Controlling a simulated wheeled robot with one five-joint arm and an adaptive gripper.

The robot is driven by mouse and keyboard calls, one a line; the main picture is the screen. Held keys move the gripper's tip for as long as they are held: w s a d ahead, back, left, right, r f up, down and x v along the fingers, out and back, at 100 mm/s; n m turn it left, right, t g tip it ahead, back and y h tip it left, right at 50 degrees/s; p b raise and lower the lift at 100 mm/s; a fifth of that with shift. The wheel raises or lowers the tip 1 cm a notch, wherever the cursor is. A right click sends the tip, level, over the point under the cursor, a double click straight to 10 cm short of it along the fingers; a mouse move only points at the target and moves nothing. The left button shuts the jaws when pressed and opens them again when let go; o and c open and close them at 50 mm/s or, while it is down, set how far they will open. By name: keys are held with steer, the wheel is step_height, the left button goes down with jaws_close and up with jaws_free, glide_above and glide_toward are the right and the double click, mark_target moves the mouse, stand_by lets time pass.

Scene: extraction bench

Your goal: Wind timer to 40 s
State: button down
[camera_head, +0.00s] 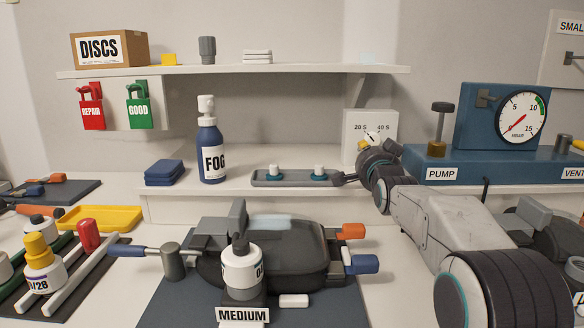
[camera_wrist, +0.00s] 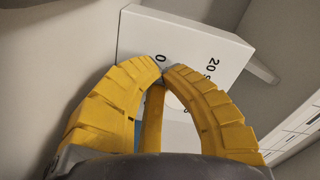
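The timer (camera_head: 357,124) is a white box with "20 S" and "40 S" printed on its face, standing on the bench's raised ledge. In the wrist view the timer (camera_wrist: 205,40) fills the middle top, its print turned. A pale round part (camera_wrist: 174,103) of its face shows between my fingers; the rest of the dial is hidden. My gripper (camera_wrist: 165,70) has yellow fingers with their tips brought together in front of the timer's face. A small grey patch shows at the tips; I cannot tell whether anything is held. My gripper (camera_head: 370,138) also covers the dial's lower part in the head view.
Left of the timer are a grey tray (camera_head: 297,182) with two white-topped pieces and a blue FOG bottle (camera_head: 211,150). The blue pump unit (camera_head: 470,115) with a gauge stands close on the right. A shelf (camera_head: 230,71) runs above. A portafilter-like dark device (camera_head: 300,260) lies in front.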

steer(key=shift+d+r, duration=0.1)
steer(key=shift+r, duration=0.3)
stand_by(0.4)
